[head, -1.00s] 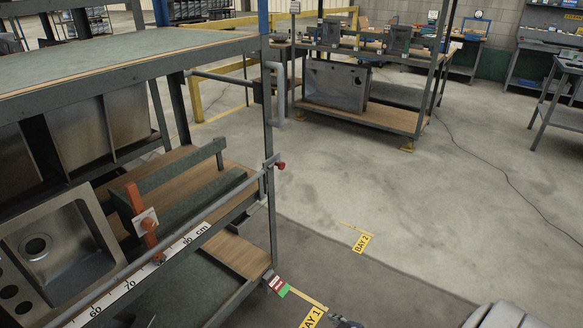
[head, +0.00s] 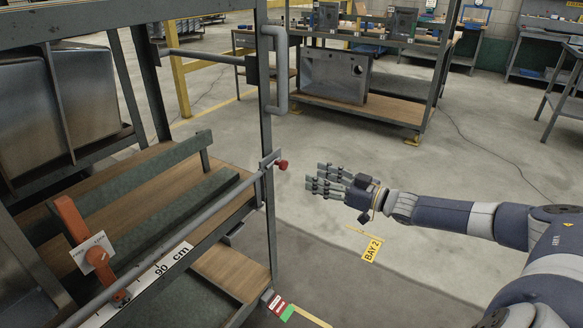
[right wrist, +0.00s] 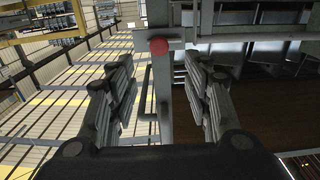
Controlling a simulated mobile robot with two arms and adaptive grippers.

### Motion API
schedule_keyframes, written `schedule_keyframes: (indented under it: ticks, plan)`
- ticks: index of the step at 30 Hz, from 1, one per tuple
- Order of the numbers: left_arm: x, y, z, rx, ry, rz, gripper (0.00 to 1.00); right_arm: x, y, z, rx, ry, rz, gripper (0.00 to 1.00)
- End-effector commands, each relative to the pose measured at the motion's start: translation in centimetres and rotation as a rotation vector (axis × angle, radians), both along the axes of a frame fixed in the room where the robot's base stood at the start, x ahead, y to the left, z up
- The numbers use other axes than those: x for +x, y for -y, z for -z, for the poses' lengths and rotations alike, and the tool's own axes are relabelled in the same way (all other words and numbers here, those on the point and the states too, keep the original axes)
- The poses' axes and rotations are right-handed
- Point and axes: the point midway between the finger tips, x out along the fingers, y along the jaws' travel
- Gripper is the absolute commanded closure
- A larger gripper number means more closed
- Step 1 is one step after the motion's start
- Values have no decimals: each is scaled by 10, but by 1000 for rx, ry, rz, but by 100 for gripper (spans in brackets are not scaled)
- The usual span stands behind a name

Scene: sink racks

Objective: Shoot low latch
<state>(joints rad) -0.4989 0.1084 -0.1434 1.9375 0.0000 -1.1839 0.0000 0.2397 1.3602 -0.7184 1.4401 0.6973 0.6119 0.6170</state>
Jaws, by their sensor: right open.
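The low latch shows as a small grey fitting on the rack's corner post with a red round knob (head: 281,164). The knob also shows in the right wrist view (right wrist: 158,46), ahead of my gripper and between the lines of its fingers. My right gripper (head: 317,178) is open and empty, a short way right of the knob and apart from it. Its finger pairs stand wide in the right wrist view (right wrist: 160,85). A grey rod (head: 215,208) runs along the rack's front to the latch. My left gripper is not in view.
An orange lever (head: 82,240) with a white tag stands at the rack's left front, near a cm scale (head: 165,270). A grey bent handle (head: 282,70) sits higher on the post. Open floor lies right of the rack; another rack (head: 400,112) stands behind.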

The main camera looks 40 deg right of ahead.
Motion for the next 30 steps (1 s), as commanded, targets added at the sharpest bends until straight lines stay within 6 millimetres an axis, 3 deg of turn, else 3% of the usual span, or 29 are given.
schedule_keyframes:
  ticks: [18,30]
  plan:
    - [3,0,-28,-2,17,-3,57,73,-29,-1,-1,5,2,54]
    - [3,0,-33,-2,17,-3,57,90,-37,0,-4,1,3,54]
